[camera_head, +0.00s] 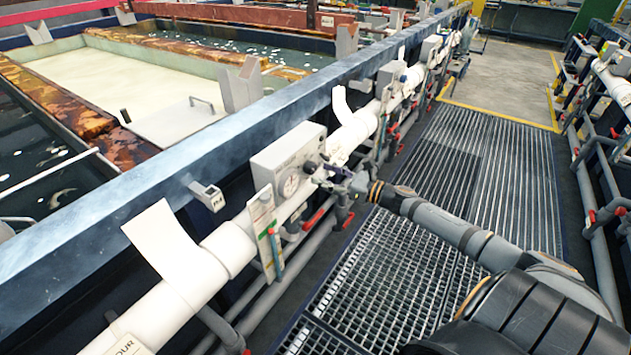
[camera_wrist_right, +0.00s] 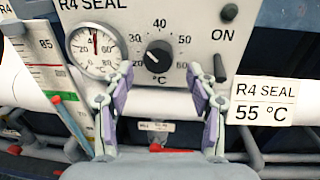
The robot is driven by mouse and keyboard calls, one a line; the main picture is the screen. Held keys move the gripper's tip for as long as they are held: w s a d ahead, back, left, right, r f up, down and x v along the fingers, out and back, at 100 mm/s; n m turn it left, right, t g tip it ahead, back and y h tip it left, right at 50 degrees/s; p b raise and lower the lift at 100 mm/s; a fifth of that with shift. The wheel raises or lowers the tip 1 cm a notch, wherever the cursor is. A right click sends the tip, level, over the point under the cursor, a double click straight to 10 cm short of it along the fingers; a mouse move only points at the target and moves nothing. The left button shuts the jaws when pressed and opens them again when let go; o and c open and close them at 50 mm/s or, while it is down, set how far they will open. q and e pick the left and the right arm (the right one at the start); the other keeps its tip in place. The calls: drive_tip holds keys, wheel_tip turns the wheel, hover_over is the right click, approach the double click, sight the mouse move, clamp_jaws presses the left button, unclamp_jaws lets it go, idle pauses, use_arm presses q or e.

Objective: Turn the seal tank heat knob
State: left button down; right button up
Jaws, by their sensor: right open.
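The grey control box (camera_head: 290,165) marked R4 SEAL is mounted on the white pipe beside the tank rail. In the right wrist view its black heat knob (camera_wrist_right: 158,56) sits in a scale marked 30 to 60 °C, its white pointer towards the upper left. My left gripper is not in view.
A label (camera_wrist_right: 263,101) reads R4 SEAL 55 °C, right of the box. A level scale card (camera_wrist_right: 50,65) hangs at left. Red-handled valves (camera_head: 320,213) and pipes lie below. Open tanks (camera_head: 170,90) are behind the blue rail; the grating walkway (camera_head: 480,165) is clear beyond my arm.

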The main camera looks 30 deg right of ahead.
sight(314, 170)
drive_tip(key=shift+w+a+r, duration=0.1)
drive_tip(key=shift+w+a, duration=0.25)
drive_tip(key=shift+w, duration=0.25)
drive_tip(key=shift+w+a+r, duration=0.1)
drive_tip(key=shift+w+a, duration=0.05)
drive_tip(key=shift+w, duration=0.1)
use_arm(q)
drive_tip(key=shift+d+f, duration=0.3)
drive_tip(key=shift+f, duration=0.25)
use_arm(e)
drive_tip(key=shift+w+a, duration=0.25)
drive_tip(key=shift+w, duration=0.3)
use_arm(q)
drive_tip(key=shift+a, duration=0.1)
use_arm(e)
drive_tip(key=shift+c, duration=0.2)
drive_tip(key=c, duration=1.1)
